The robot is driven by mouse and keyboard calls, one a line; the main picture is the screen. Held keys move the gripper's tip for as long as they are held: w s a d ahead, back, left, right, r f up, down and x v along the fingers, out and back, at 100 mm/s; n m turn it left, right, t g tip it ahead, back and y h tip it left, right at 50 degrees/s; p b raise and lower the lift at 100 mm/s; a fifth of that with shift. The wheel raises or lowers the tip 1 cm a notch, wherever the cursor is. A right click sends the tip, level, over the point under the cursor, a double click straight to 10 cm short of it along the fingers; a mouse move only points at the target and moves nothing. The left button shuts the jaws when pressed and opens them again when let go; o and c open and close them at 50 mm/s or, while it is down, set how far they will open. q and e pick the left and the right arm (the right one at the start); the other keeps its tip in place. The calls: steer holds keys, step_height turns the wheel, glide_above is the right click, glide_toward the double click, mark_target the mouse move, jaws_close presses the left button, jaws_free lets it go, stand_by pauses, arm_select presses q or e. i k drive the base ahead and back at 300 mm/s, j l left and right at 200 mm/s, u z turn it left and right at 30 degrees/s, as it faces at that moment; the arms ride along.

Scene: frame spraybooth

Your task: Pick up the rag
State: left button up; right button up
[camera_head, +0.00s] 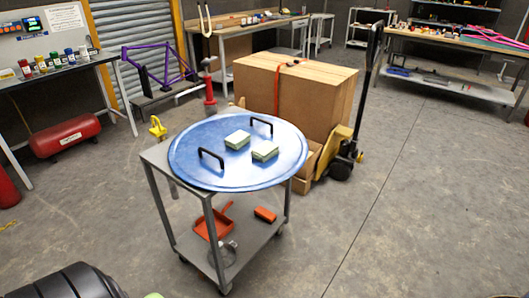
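No thing is clearly recognisable as a rag at this size. Two small pale green and cream blocks, a left one (237,140) and a right one (265,151), lie close together on a round blue tray (200,143) with two black handles. I cannot tell whether they are folded cloths or sponges. The tray lies on top of a grey metal cart (156,155) and overhangs its edges. Neither of my grippers shows in the head view.
The cart's lower shelf holds a red dustpan (213,224) and a small orange-red item (265,214). A large cardboard box (300,95) on a pallet jack (345,145) stands close behind the cart. A black ribbed object (65,285) is at bottom left. Floor at right is clear.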

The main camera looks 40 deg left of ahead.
mark_target(263, 152)
steer(key=u, duration=0.5)
steer(key=i+u, duration=0.15)
steer(key=u, duration=0.3)
steer(key=i+l+u, duration=0.1)
steer(key=u, duration=0.35)
steer(key=i+l+u, duration=0.15)
steer(key=u, duration=0.3)
steer(key=l+u, duration=0.2)
steer(key=u, duration=0.25)
steer(key=i+l+u, duration=0.15)
steer(key=u, duration=0.3)
